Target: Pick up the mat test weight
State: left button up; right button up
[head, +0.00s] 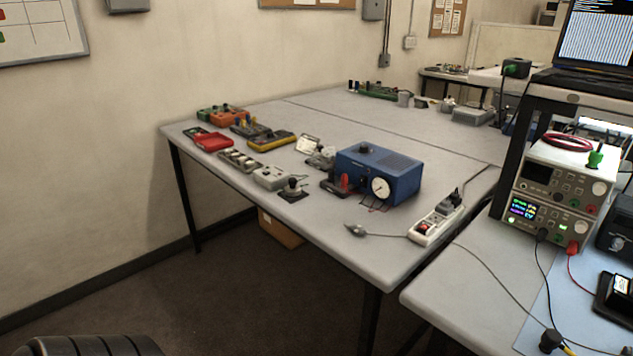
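A small metal weight with a dark knob on top (292,186) stands upright on a small black mat (294,196) near the front edge of the grey table (330,238). It looks like the mat test weight. A grey box-shaped device (270,178) is just to its left, and a blue instrument box with a round dial (385,175) is to its right. Neither of my grippers is in view, so their state does not show.
A white power strip (436,222) lies at the table's right end, with a cable and a grey plug (355,230) near the front edge. Red trays (212,141) and yellow-black meters (270,142) lie to the left. Bare tabletop lies between the weight and the plug.

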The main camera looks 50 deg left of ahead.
aim_at(293, 190)
jog(key=u, duration=1.65)
